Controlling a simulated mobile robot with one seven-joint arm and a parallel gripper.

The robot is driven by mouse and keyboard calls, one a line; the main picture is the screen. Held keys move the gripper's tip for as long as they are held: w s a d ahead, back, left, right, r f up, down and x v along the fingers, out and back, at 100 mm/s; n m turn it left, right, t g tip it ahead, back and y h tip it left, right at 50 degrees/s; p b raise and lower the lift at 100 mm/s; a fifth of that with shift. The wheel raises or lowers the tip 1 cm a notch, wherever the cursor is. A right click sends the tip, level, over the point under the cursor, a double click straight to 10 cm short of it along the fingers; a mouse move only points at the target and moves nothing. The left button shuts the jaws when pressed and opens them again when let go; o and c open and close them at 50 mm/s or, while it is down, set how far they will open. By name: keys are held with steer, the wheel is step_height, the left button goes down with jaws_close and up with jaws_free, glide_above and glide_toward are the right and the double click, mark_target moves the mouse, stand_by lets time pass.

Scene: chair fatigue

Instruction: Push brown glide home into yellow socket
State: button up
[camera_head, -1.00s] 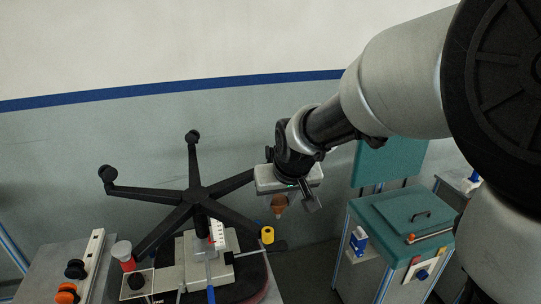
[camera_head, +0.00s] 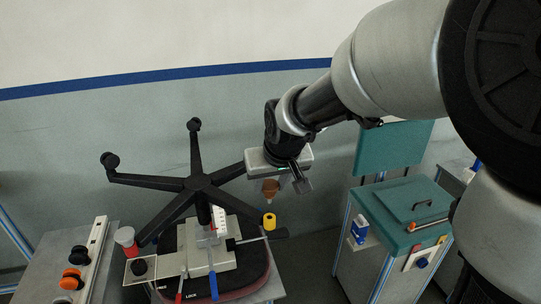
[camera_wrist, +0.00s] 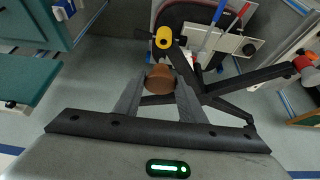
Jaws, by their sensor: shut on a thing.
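The brown glide (camera_head: 270,188) hangs below my gripper (camera_head: 275,180). In the wrist view the brown glide (camera_wrist: 160,78) sits between the two fingertips of my gripper (camera_wrist: 159,84), which are shut on it. The yellow socket (camera_head: 269,221) stands at the end of a black chair-base leg, below the glide in the head view. In the wrist view the yellow socket (camera_wrist: 163,38) is ahead of the glide, with a clear gap between them. The glide and socket do not touch.
The upturned black chair base (camera_head: 200,183) spreads its legs beside my gripper. Below it is a grey mechanism (camera_head: 215,262) with red and blue levers. A bench with black and orange casters (camera_head: 73,274) is at left, a teal-topped cabinet (camera_head: 405,212) at right.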

mark_target(270, 198)
steer(key=shift+f+b, duration=1.25)
steer(key=shift+f, duration=0.65)
steer(key=shift+f+b, duration=1.8)
steer(key=o, duration=1)
steer(key=shift+o, duration=0.2)
steer(key=shift+r, duration=0.1)
steer(key=p+v, duration=0.2)
steer(key=v, duration=1.5)
steer(key=shift+r, duration=0.15)
